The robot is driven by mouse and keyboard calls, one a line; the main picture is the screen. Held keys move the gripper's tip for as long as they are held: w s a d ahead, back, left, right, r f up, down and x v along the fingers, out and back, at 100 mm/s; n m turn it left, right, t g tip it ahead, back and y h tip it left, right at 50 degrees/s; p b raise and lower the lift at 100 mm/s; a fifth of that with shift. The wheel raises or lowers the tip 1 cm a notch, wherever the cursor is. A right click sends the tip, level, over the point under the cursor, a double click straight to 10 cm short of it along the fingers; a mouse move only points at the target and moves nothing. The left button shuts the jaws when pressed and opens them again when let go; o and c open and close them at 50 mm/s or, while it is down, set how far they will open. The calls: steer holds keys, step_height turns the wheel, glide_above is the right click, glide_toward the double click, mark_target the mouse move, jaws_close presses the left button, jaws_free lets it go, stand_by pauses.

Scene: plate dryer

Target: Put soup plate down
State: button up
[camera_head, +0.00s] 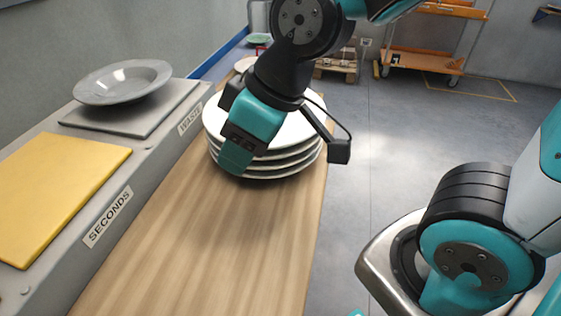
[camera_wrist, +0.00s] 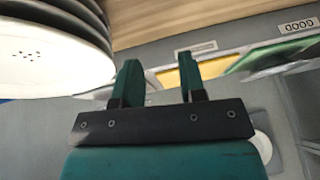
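The plate stack also shows in the wrist view (camera_wrist: 45,60), to the left of the fingers. I cannot tell whether my gripper touches the stack.
A yellow mat (camera_head: 62,190) lies on the SECONDS section of the ledge. A green mat (camera_wrist: 280,52) by a GOOD label shows in the wrist view. The wooden counter (camera_head: 200,250) in front of the stack is clear. An orange cart (camera_head: 430,58) stands far back.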

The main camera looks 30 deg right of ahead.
steer(key=s+d+r+m+g, duration=0.1)
steer(key=s+d+g, duration=0.1)
steer(key=s, duration=0.5)
steer(key=shift+r+m+g+h, duration=0.15)
steer(key=shift+m+g+h, duration=0.15)
steer(key=shift+m+g, duration=0.1)
step_height(320, 180, up, 5)
steer(key=p, duration=0.4)
steer(key=shift+p, duration=0.35)
